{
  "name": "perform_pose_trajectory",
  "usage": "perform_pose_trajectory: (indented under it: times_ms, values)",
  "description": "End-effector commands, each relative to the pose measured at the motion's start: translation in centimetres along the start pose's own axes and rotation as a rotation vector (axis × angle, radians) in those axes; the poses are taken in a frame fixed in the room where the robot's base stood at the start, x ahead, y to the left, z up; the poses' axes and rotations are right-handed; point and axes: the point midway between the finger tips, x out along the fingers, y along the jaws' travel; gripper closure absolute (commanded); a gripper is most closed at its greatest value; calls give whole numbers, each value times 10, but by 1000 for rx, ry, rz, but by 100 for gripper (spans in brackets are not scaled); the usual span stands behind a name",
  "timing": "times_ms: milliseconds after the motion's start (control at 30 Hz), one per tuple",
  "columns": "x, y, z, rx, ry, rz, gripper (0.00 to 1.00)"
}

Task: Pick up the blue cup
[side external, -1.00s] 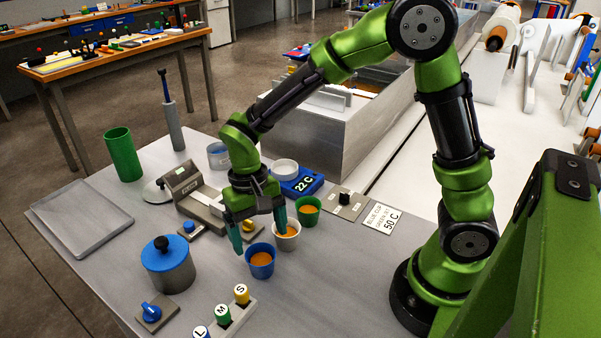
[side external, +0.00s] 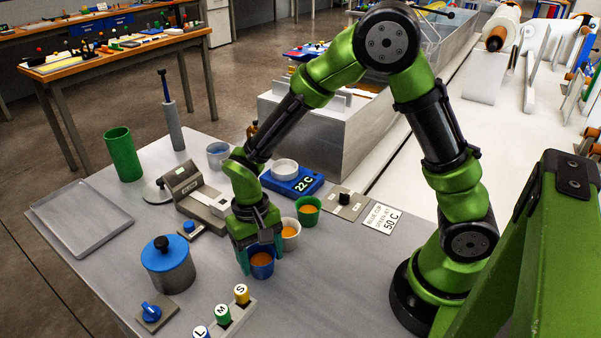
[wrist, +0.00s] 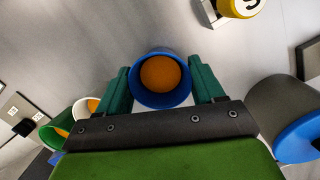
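The blue cup (side external: 261,268), with orange contents, stands upright on the grey table. In the wrist view the blue cup (wrist: 136,85) lies between the two green fingers of my gripper (wrist: 161,82). My gripper (side external: 262,257) is low over the cup in the side view, one finger on each side. The fingers are spread and very close to the cup's sides; I cannot see a firm squeeze. The near finger and the hand hide part of the cup's rim and side.
A white cup (side external: 290,235) and a green cup (side external: 308,212) stand close behind to the right. A blue-lidded pot (side external: 168,268) is to the left. The lettered button block (side external: 223,318) is in front. Bare table lies between the pot and the blue cup.

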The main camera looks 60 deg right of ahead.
Motion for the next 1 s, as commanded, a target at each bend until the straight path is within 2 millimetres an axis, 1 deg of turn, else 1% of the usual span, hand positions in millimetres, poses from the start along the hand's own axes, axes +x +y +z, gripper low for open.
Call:
perform_pose_trajectory:
  times_ms: [33, 133, 167, 367, 467, 567, 800, 900, 1000]
  values:
    - [0, 0, 0, 0, 0, 0, 46]
    - [0, 0, 0, 0, 1, -1, 62]
    - [0, 0, 0, 0, 1, -1, 63]
    - [-1, 0, 0, 0, 1, -1, 64]
    - [-8, -1, 0, -1, 3, -2, 64]
    - [-24, -1, 2, 0, 5, -5, 64]
    - [-72, -1, 10, -1, 5, -4, 64]
    - [-86, 0, 12, 2, 3, -3, 64]
    - [-97, 6, 8, 25, 3, -6, 64]
